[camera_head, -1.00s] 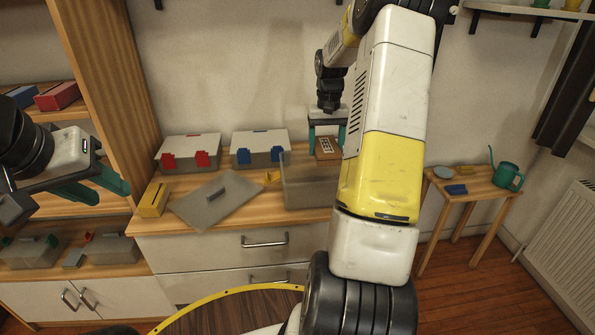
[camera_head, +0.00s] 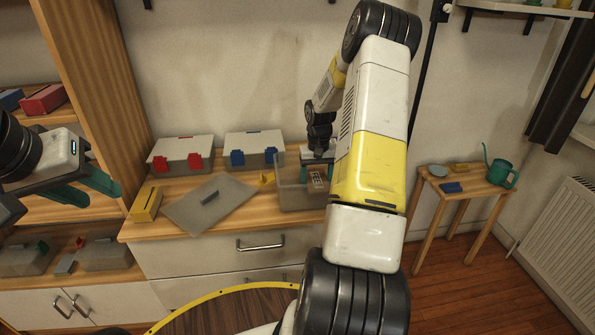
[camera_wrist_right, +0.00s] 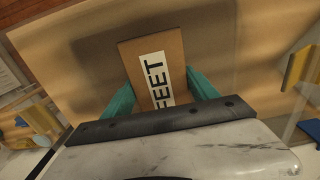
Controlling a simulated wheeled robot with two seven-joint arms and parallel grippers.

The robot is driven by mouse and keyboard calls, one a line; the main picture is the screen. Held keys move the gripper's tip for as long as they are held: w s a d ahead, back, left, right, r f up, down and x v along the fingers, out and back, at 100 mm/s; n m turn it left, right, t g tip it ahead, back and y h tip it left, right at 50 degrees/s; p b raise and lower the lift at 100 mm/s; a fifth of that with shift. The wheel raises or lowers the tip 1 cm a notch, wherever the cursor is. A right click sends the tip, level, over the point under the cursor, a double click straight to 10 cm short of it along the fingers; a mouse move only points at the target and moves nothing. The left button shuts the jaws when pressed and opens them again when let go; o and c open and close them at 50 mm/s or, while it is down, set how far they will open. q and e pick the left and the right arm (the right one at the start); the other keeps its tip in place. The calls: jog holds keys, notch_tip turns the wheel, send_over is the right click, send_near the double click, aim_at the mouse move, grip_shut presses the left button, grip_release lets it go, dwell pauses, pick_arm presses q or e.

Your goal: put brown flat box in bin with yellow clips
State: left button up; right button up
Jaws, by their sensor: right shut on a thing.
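The brown flat box (camera_head: 318,180) has a white label, and it also shows in the right wrist view (camera_wrist_right: 152,62) with the letters "FEET" on it. My right gripper (camera_wrist_right: 160,80) is shut on it, a teal finger on each side. The box hangs within the walls of the open, see-through bin (camera_head: 290,198). A yellow clip (camera_head: 266,178) shows at the bin's left side, and another yellow clip (camera_wrist_right: 299,66) shows in the right wrist view. My arm hides the bin's right part. My left gripper (camera_head: 98,188) is open and empty at the left, away from the bin.
A grey lid (camera_head: 208,204) lies left of the bin, beside a yellow box (camera_head: 146,204). Lidded bins with red clips (camera_head: 180,158) and blue clips (camera_head: 254,152) stand behind. A side table (camera_head: 467,183) with a green watering can (camera_head: 502,172) stands right.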

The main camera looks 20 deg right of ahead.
jog(key=shift+f, duration=0.45)
jog(key=shift+f, duration=0.2)
jog(key=o, duration=1.5)
jog(key=shift+r, duration=0.1)
